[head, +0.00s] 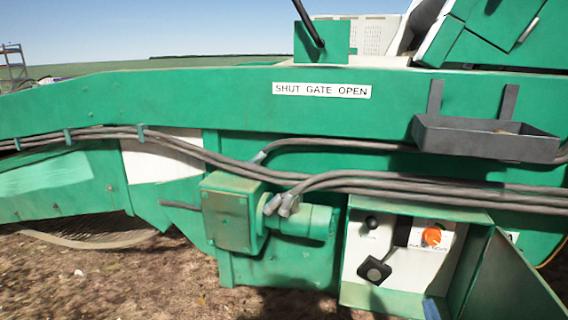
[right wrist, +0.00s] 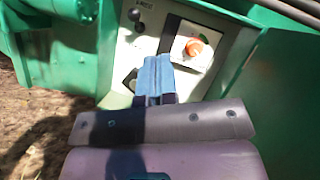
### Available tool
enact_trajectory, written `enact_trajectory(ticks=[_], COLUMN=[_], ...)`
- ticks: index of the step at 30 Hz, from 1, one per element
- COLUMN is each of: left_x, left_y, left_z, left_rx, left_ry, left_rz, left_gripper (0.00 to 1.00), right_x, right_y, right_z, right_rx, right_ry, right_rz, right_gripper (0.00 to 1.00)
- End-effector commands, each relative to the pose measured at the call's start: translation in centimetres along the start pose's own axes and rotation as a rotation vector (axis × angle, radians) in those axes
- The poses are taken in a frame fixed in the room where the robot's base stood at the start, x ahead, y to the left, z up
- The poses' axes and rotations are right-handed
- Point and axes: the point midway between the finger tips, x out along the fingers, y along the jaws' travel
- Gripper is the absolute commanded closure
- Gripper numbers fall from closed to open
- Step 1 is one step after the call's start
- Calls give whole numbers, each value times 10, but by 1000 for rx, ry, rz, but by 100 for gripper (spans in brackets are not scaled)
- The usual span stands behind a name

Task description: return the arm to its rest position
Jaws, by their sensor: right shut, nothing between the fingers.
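My right gripper (head: 431,309) shows only as a small blue piece at the bottom edge of the head view, low in front of an open control box. In the right wrist view its blue fingers (right wrist: 153,80) are together with nothing between them. They point at the pale control panel (right wrist: 205,85). The orange knob (right wrist: 194,47) is just right of the fingertips in that view, and I cannot tell how far in front of the panel they are. Most of the right arm is out of the head view. My left gripper is not in view.
The panel (head: 400,262) carries an orange knob (head: 432,236) and black controls. The box's open green door (head: 510,285) stands to the right. Grey cables (head: 400,187), a green motor (head: 305,221) and a grey tray (head: 485,140) are on the machine. Dry ground lies lower left.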

Motion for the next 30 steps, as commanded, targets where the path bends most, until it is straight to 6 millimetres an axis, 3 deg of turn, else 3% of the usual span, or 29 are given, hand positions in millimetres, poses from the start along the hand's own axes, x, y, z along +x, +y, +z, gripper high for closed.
enact_trajectory(ticks=[6,14,20,30], left_x=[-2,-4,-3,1], left_y=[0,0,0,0], left_z=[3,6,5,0], left_rx=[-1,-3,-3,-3], left_ry=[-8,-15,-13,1], left_rz=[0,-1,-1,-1], left_gripper=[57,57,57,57], right_x=[11,-46,-107,-247], right_y=[-31,-10,6,19], right_z=[-2,-8,-12,-11], right_rx=[-101,-470,-861,-1721], right_ry=[-40,-39,-77,-323], right_rz=[38,199,373,784], right_gripper=[100,100,100,100])
